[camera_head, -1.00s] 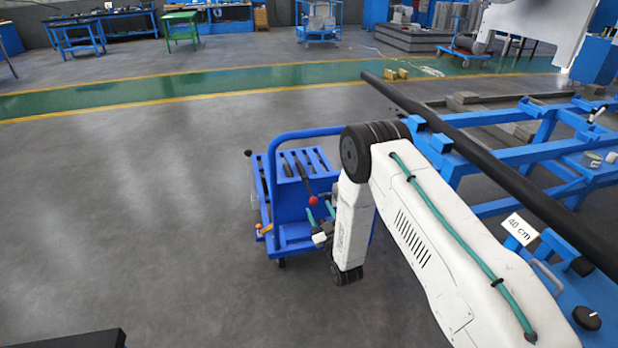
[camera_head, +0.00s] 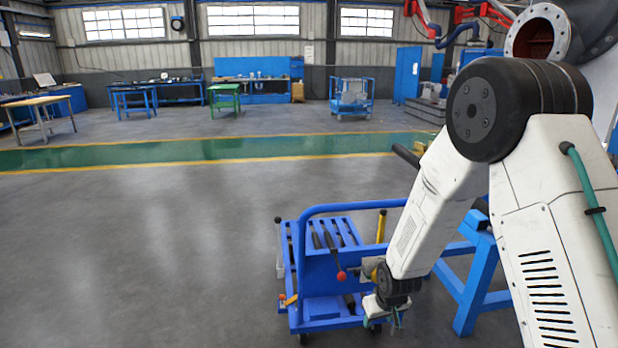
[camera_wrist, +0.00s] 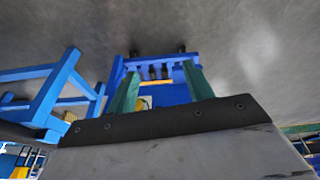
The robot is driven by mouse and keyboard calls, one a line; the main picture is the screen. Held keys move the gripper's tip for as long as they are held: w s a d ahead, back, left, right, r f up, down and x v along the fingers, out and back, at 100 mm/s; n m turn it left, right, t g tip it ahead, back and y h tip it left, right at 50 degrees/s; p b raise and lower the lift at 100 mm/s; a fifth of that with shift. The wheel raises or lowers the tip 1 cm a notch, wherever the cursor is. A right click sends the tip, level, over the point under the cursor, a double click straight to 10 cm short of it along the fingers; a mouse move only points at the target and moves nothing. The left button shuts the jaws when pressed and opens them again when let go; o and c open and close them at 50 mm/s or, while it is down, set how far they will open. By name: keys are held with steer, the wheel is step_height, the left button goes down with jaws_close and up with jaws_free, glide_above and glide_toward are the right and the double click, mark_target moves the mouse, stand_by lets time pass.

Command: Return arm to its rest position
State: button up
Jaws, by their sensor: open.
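My arm is bent, with its black elbow joint high at the right in the head view and the forearm slanting down to the left. My gripper (camera_head: 396,322) hangs low at the forearm's end, in front of the right side of the blue trolley (camera_head: 318,224). In the wrist view, my gripper's (camera_wrist: 160,76) two green fingers stand apart with nothing held between them. The trolley (camera_wrist: 173,94) shows behind and between the fingers; I cannot tell the exact distance. The gripper is small and partly hidden in the head view.
A blue stand (camera_head: 478,283) is close on the right, partly behind my arm; its frame (camera_wrist: 62,85) shows at the left of the wrist view. A flanged shell (camera_head: 540,36) is at the upper right. Open grey floor (camera_head: 140,250) lies to the left.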

steer(key=s+d+r+m, duration=0.1)
steer(key=s+d+r, duration=0.1)
steer(key=s+r, duration=0.9)
steer(key=s+d+r+m+g, duration=0.1)
steer(key=s+d+r, duration=0.2)
steer(key=s+r, duration=0.8)
steer(key=s+d+r+m+g, duration=0.1)
steer(key=s+d+r, duration=0.1)
steer(key=s+r, duration=0.9)
steer(key=shift+s+d+r, duration=0.35)
steer(key=shift+r, duration=0.45)
